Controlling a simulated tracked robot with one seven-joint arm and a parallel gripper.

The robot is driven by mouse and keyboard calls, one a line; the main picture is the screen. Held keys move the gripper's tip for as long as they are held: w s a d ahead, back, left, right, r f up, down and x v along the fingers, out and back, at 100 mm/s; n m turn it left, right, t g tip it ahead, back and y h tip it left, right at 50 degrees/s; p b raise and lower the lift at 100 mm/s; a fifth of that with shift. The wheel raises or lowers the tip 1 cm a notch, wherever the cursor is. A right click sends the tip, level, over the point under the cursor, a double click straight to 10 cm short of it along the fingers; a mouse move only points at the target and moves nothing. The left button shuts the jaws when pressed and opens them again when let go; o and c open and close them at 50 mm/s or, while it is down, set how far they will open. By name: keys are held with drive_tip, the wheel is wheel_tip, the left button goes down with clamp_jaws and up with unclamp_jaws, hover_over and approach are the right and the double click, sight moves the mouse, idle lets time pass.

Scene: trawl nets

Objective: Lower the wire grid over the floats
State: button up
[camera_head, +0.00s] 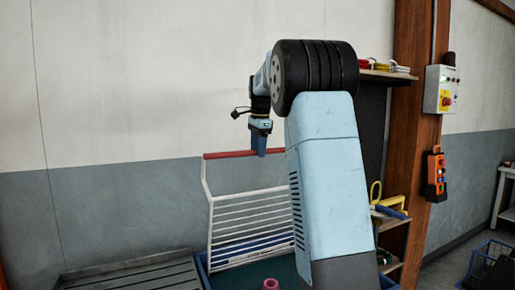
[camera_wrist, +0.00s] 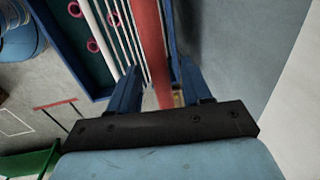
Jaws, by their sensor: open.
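The wire grid (camera_head: 250,222) has white bars and a red bar along its top edge. It stands raised and steeply tilted at a blue-rimmed bin (camera_head: 203,272). My gripper (camera_head: 259,150) is at the red bar, with its fingers pointing down. In the wrist view my gripper (camera_wrist: 160,80) has its two blue fingers apart, one on each side of the red bar (camera_wrist: 149,40). I cannot tell whether either finger touches it. Pink ring-shaped floats (camera_wrist: 93,45) lie on the bin's dark green floor; one float (camera_head: 271,284) shows in the head view. My arm hides the grid's right side.
A grey slatted surface (camera_head: 130,275) lies left of the bin. Right of my arm are shelves with yellow items (camera_head: 390,203), a wooden post (camera_head: 408,130) with a control box (camera_head: 440,90), and a blue basket (camera_head: 492,265). The wall is behind the grid.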

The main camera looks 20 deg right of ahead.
clamp_jaws()
idle(0.4)
